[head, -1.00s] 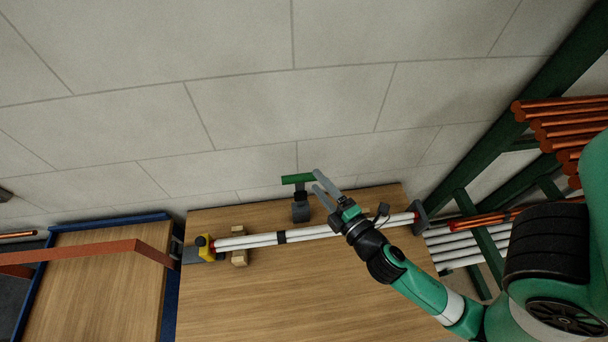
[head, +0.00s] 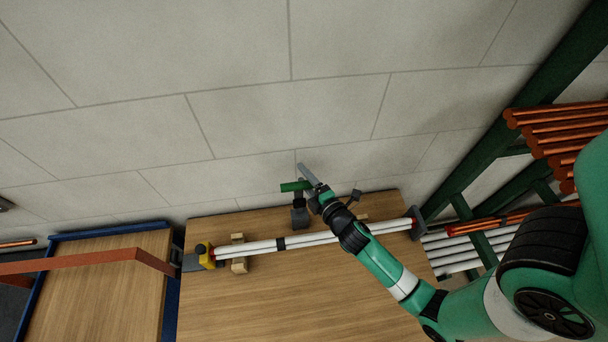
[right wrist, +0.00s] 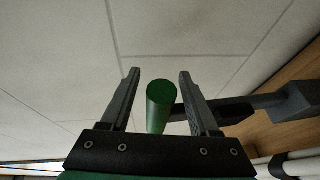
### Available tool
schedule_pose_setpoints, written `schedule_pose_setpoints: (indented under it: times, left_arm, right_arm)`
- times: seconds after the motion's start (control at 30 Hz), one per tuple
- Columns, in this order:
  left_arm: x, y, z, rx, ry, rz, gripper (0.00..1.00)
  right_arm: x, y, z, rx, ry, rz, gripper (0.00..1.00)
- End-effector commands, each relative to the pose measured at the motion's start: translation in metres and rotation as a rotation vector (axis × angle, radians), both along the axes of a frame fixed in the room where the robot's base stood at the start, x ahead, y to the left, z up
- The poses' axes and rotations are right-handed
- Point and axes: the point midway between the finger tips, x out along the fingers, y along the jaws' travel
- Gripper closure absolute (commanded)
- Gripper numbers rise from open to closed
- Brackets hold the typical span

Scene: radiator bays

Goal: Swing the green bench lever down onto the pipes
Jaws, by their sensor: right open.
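The green bench lever (head: 294,186) stands raised on its dark post (head: 300,215) at the back edge of the bench, behind the white pipes (head: 262,246). My right gripper (head: 307,176) is at the lever's right end. In the right wrist view the lever's round green end (right wrist: 161,95) sits between the two open fingers of my right gripper (right wrist: 160,85), with a gap on each side. The lever's dark arm (right wrist: 245,108) runs off to the right there. My left gripper is not in view.
The pipes lie across the wooden bench (head: 290,300), between a yellow and grey fixture (head: 203,255) at left and a grey end stop (head: 417,222) at right. Wooden blocks (head: 238,262) sit by the pipes. A green rack with copper pipes (head: 560,125) stands at right.

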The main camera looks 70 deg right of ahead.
Motion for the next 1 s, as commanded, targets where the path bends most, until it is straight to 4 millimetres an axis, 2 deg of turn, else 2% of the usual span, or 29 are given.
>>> schedule_pose_setpoints:
  times: [0.27,0.6,1.0]
  left_arm:
    - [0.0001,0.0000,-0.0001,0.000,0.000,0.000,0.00]
    - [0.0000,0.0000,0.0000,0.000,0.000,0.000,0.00]
    - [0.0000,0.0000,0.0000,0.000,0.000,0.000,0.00]
  right_arm:
    - [0.0021,-0.0016,-0.0006,0.000,0.000,0.000,0.38]
    - [0.0019,-0.0013,-0.0005,0.000,0.000,0.000,0.99]
    - [0.0019,-0.0013,-0.0005,0.000,0.000,0.000,1.00]
